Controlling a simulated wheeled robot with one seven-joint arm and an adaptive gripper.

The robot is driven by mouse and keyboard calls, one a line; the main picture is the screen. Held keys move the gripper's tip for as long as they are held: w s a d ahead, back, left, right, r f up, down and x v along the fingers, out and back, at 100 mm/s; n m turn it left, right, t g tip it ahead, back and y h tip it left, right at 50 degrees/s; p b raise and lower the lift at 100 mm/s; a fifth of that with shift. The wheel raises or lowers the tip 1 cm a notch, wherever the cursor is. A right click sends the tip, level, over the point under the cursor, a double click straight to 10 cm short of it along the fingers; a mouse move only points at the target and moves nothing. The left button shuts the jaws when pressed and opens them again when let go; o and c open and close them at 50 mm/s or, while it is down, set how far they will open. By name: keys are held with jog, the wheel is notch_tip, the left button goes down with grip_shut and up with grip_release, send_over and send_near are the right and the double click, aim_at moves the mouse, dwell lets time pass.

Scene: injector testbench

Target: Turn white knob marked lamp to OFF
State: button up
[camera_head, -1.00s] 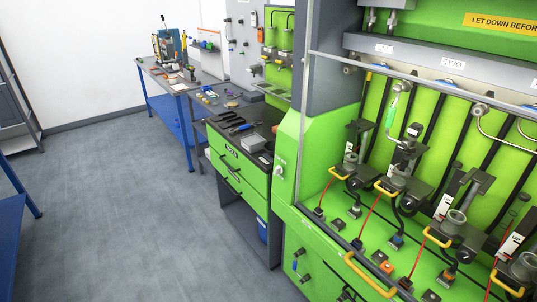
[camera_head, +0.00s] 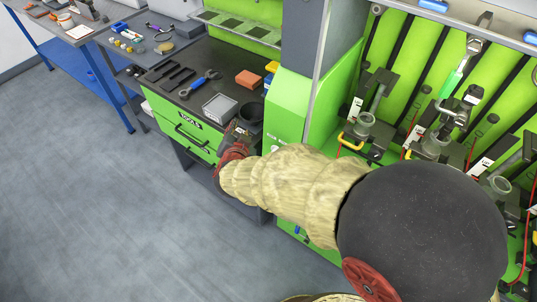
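The green side panel (camera_head: 290,108) stands at the end of the testbench, with faint small lettering low on it, too small to read. My gripper (camera_head: 236,143), dark with red parts, is at the end of the arm, left of the panel and in front of the right end of the black worktop. Its fingers are small and partly hidden, so I cannot tell their opening. I see nothing held in it.
Green drawers (camera_head: 178,128) are below. Injector fixtures fill the right side. The floor at left is clear.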

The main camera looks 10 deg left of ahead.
jog(key=s+f+m+t+h, duration=0.2)
jog(key=s+f+h, duration=0.1)
jog(key=f+h, duration=0.15)
jog(key=s+d+f+m+t+h, duration=0.1)
jog(key=s+d+m+t+h, duration=0.15)
jog(key=s+d+h, duration=0.4)
jog(key=d+x, duration=0.1)
jog(key=x, duration=0.5)
jog(key=shift+w+f+y, duration=0.2)
jog(key=shift+f+y, duration=0.05)
jog(key=shift+y, duration=0.05)
jog(key=shift+d, duration=0.1)
jog(key=shift+c, duration=1)
grip_shut()
